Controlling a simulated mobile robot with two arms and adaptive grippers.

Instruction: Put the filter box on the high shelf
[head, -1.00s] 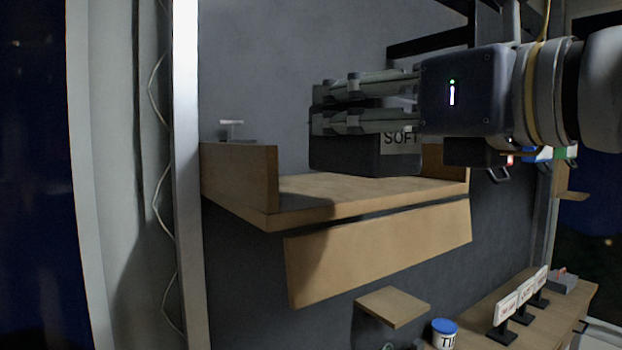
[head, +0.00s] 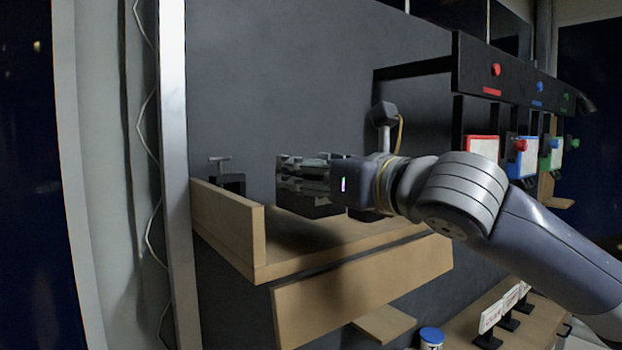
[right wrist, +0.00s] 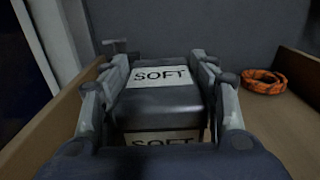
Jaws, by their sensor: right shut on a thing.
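The filter box (head: 311,208) is a dark block. Its white SOFT label (right wrist: 160,77) shows in the right wrist view. My right gripper (head: 292,176) comes in from the right and is shut on the box, with a finger along each side of it. The box is over the wooden high shelf (head: 228,221), inside its left side wall. A shadow lies on the board beneath, and I cannot tell whether the box touches the board. My left gripper is not in view.
An orange coil (right wrist: 263,81) lies on the shelf to the right of the box. A dark T-handled item (head: 226,180) is at the back left. Red (head: 482,149), blue and green units hang at right. A blue-lidded jar (head: 431,337) and sign cards stand below.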

